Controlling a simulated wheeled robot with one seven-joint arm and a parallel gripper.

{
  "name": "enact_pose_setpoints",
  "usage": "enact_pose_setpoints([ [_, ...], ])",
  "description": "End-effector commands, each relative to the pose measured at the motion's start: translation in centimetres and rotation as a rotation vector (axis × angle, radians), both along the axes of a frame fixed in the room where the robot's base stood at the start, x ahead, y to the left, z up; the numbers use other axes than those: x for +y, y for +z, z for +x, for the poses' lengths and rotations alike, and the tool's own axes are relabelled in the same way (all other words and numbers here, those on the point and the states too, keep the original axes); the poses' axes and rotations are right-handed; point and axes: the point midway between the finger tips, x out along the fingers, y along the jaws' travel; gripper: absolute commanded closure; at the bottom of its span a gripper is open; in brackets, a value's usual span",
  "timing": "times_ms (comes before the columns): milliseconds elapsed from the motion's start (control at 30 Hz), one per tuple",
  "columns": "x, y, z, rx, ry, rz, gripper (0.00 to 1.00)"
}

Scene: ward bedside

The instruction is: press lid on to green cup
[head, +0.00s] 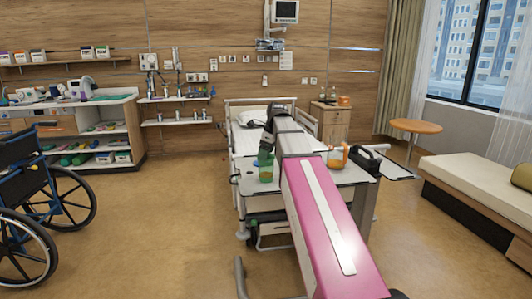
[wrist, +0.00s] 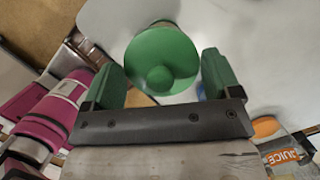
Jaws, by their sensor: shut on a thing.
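The round green lid (wrist: 163,55), with a knob in its middle, sits between the green fingers of my gripper (wrist: 165,82) in the wrist view. My gripper is shut on it.
The pale overbed table (head: 345,177) also holds an orange juice container (head: 337,157) and a dark carrier (head: 367,160) to the right. The juice label (wrist: 283,155) shows in the wrist view. The bed (head: 247,140) is behind; a wheelchair (head: 45,200) stands far left.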

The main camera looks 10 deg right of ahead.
Motion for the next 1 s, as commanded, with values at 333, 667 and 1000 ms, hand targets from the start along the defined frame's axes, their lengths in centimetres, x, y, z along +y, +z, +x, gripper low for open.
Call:
enact_pose_setpoints([
  [333, 0.00, -0.02, 0.00, 0.000, 0.000, 0.000, 0.10],
  [667, 0.00, -0.02, 0.00, 0.000, 0.000, 0.000, 0.00],
  [1000, 0.00, 0.95, 0.04, 0.000, 0.000, 0.000, 0.00],
])
